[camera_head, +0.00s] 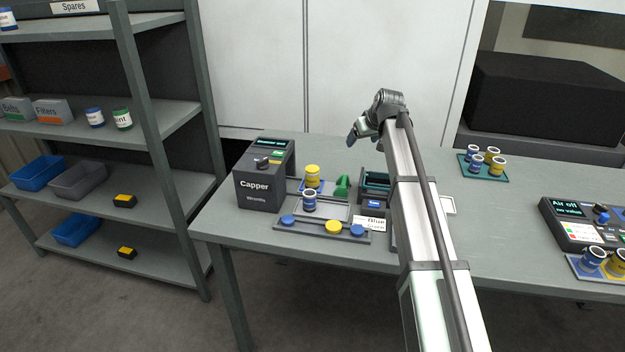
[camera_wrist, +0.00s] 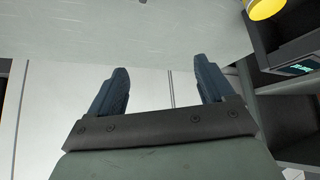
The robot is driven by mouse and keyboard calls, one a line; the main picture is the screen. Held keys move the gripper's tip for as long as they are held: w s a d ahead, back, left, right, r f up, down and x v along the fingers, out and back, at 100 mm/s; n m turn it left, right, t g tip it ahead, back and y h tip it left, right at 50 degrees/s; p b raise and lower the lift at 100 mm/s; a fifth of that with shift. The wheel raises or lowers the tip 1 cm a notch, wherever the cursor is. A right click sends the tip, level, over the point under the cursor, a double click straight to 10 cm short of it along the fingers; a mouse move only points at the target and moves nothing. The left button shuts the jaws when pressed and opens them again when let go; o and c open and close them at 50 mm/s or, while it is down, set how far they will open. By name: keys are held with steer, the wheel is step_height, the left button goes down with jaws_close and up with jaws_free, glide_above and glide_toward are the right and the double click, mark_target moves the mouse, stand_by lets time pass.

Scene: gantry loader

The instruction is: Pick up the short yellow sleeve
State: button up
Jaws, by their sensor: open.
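Several yellow sleeves are in the head view. One yellow sleeve (camera_head: 312,176) stands beside the Capper, behind a blue sleeve (camera_head: 310,201). Two yellow sleeves (camera_head: 491,155) (camera_head: 498,165) stand with blue ones on a teal tray (camera_head: 471,173) at the back right. Another yellow sleeve (camera_head: 617,263) is at the right edge, partly cut off. I cannot tell which is the short one. My gripper (camera_head: 356,134) is raised above the back of the table, apart from all sleeves. In the wrist view its fingers (camera_wrist: 163,75) are open and empty, with a yellow object (camera_wrist: 265,8) at the top right.
The Capper machine (camera_head: 262,185) stands at the table's left end. An "Air off" control box (camera_head: 580,222) is at right. The table (camera_head: 500,215) is bare between the arm and that box.

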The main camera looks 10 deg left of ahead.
mark_target(314, 169)
steer(key=s+a+n+g, duration=0.2)
steer(key=s+a+g, duration=0.1)
steer(key=s+a, duration=0.7)
steer(key=shift+h, duration=0.4)
steer(key=x, duration=0.2)
steer(key=a+x, duration=0.1)
steer(key=x, duration=0.2)
steer(key=w+x, duration=0.1)
steer(key=x, duration=0.2)
steer(key=shift+a+r, duration=0.1)
steer(key=shift+a, duration=0.2)
steer(key=shift+a+x, duration=0.2)
steer(key=shift+x, duration=2.45)
steer(key=shift+r, duration=0.1)
steer(key=shift+c, duration=0.2)
steer(key=c, duration=1.3)
